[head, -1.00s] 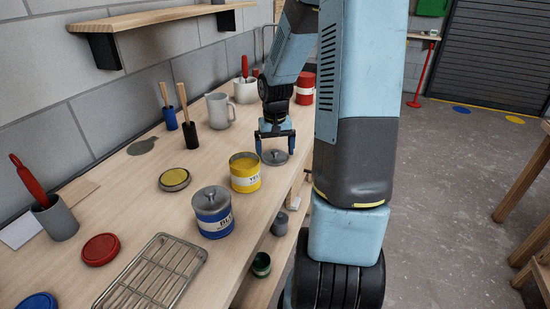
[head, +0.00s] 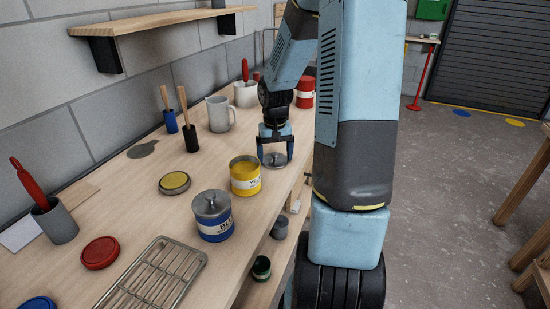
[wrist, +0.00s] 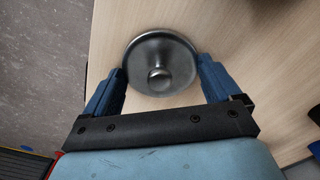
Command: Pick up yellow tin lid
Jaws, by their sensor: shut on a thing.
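A grey metal lid with a round knob (head: 275,163) is at the right side of the bench, beside the open yellow tin (head: 245,178). My gripper (head: 276,158) points down over it, its fingers shut on opposite sides of the lid's rim. In the wrist view the lid (wrist: 148,50) sits between my two blue fingertips (wrist: 161,68), knob facing the camera. The lid looks level and at or very near the bench top; I cannot tell any gap. A flat yellow-topped disc (head: 174,182) lies left of the yellow tin.
A blue tin with a knobbed grey lid (head: 212,222) stands nearer. A wire rack (head: 155,275), red disc (head: 100,252) and blue disc (head: 38,303) lie in front. A grey jug (head: 220,114), brush holders and red tin (head: 304,95) stand behind. The bench's right edge is close.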

